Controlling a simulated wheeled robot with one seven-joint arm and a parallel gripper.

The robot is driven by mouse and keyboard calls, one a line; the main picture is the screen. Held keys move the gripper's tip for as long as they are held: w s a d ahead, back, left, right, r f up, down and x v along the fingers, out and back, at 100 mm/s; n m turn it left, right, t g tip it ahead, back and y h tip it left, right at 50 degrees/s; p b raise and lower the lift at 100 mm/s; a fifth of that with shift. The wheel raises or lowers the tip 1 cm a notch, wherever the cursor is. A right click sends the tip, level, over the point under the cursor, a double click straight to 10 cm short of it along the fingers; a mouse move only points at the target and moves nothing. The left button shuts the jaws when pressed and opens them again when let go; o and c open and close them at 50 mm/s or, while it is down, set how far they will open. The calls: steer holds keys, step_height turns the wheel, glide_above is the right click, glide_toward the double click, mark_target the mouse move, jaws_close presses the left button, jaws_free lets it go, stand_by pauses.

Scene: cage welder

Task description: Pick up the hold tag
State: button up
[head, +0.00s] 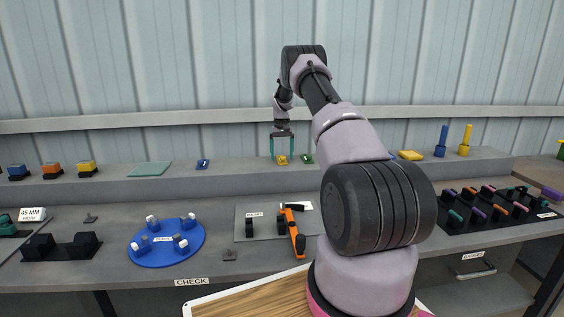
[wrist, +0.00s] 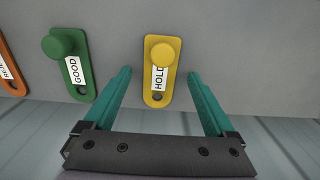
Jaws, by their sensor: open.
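The hold tag (wrist: 161,72) is a yellow plate with a round knob and a white label reading HOLD. In the wrist view it lies on the grey surface between the two teal fingers. My gripper (wrist: 163,78) is open, with one finger on each side of the tag and a gap to both. In the head view the gripper (head: 283,148) points down over the yellow tag (head: 282,161) on the raised back shelf. Whether the fingertips touch the shelf cannot be told.
A green GOOD tag (wrist: 69,70) lies just left of the hold tag, with an orange tag (wrist: 10,68) further left. The back shelf (head: 230,174) also carries a blue tag (head: 203,164). A wall rail (head: 200,118) runs behind.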

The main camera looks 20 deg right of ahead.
steer(key=shift+f, duration=0.3)
steer(key=c, duration=1.4)
steer(key=shift+o, duration=0.2)
steer(key=shift+r, duration=0.1)
